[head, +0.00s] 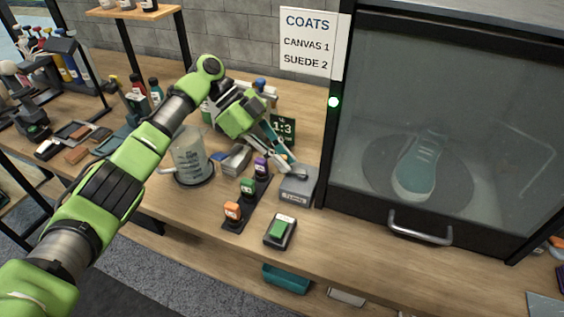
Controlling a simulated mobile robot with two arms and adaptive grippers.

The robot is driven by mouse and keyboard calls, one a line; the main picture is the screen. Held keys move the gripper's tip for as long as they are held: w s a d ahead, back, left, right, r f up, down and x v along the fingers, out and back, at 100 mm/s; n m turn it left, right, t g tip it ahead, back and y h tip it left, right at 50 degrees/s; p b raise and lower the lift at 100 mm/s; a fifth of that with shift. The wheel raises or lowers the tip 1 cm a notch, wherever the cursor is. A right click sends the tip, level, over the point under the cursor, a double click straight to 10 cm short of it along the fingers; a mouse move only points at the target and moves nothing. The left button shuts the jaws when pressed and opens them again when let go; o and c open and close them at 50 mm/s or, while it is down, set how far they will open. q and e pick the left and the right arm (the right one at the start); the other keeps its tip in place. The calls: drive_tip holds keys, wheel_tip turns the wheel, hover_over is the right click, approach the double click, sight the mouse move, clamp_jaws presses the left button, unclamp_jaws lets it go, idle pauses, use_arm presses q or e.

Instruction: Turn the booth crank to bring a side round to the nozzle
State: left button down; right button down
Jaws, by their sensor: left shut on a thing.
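The booth (343,150) stands at the right with a dark frame and a clear front pane. Inside it, a teal sneaker with a pale sole (420,165) rests on a round dark turntable (375,178). A grey crank box (298,186) sits on the bench just left of the booth. My left gripper (283,162) reaches down to the top of this box and is shut on the crank handle, which its fingers mostly hide. The nozzle cannot be made out. My right gripper is out of view.
The booth has a metal handle (420,232).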

use_arm(q)
drive_tip(key=shift+f, duration=0.1)
drive_tip(key=c, duration=2)
unclamp_jaws()
drive_tip(key=shift+o, duration=0.2)
drive_tip(key=v, duration=1.2)
